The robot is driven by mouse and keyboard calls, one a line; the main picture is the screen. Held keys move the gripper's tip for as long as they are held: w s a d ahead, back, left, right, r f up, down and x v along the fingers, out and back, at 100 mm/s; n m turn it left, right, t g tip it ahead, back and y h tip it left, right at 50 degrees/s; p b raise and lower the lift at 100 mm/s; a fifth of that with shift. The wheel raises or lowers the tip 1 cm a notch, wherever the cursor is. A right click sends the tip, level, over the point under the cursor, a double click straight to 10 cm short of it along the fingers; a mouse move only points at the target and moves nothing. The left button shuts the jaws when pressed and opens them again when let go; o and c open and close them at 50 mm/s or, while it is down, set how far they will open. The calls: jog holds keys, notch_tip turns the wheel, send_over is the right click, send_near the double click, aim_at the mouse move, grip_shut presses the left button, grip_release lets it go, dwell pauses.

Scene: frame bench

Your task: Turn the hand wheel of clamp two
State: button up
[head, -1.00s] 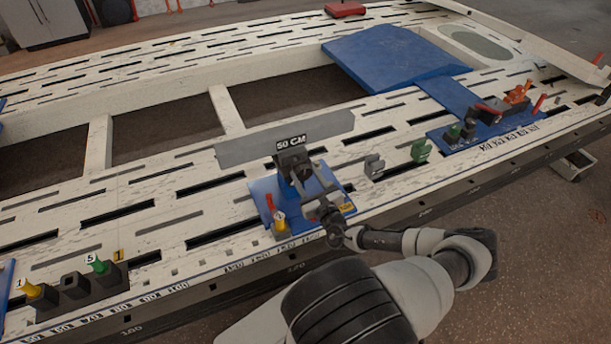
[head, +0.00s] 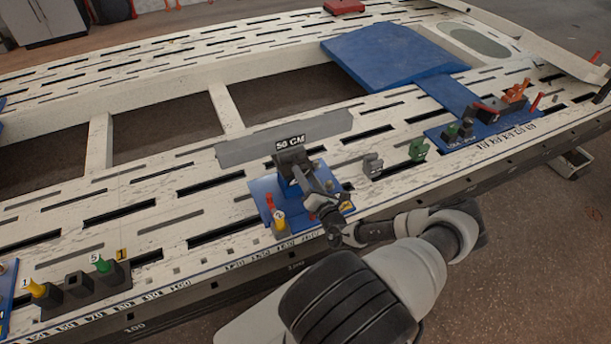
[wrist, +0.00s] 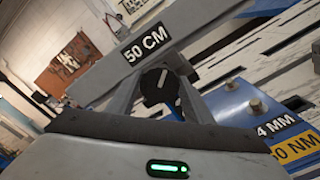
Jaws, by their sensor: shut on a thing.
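A dark clamp (head: 291,160) stands on a blue base plate (head: 262,188) at the near edge of the bench, under a "50 CM" label. A yellow piece tagged 2 (head: 279,220) sits on the plate's near left corner. My gripper (head: 306,186) reaches the clamp from the front right. In the wrist view, my gripper's fingers (wrist: 157,92) close in from both sides on a round black hand wheel (wrist: 155,84) with a white mark. In the head view my gripper hides the wheel.
A long grey bar (head: 325,127) lies behind the clamp. Grey (head: 373,165) and green (head: 418,149) blocks stand to its right. Another blue plate with fittings (head: 478,134) is farther right. Black blocks with coloured pegs (head: 78,284) stand at the near left.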

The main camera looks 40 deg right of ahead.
jog(key=m, duration=0.3)
jog(key=shift+f+m+b, duration=0.15)
jog(key=shift+m+b, duration=0.15)
jog(key=shift+m, duration=0.1)
jog(key=shift+a+f+m+b, duration=0.15)
jog(key=shift+m+b, duration=1.1)
jog(key=shift+m, duration=3.45)
jog(key=shift+f+m+b, duration=0.1)
jog(key=shift+m+b, duration=1.1)
jog(key=shift+m, duration=3.5)
jog(key=o, duration=1)
jog(key=shift+o, duration=0.2)
jog(key=p+v, duration=0.2)
jog(key=v, duration=1.5)
jog(key=shift+s, duration=0.2)
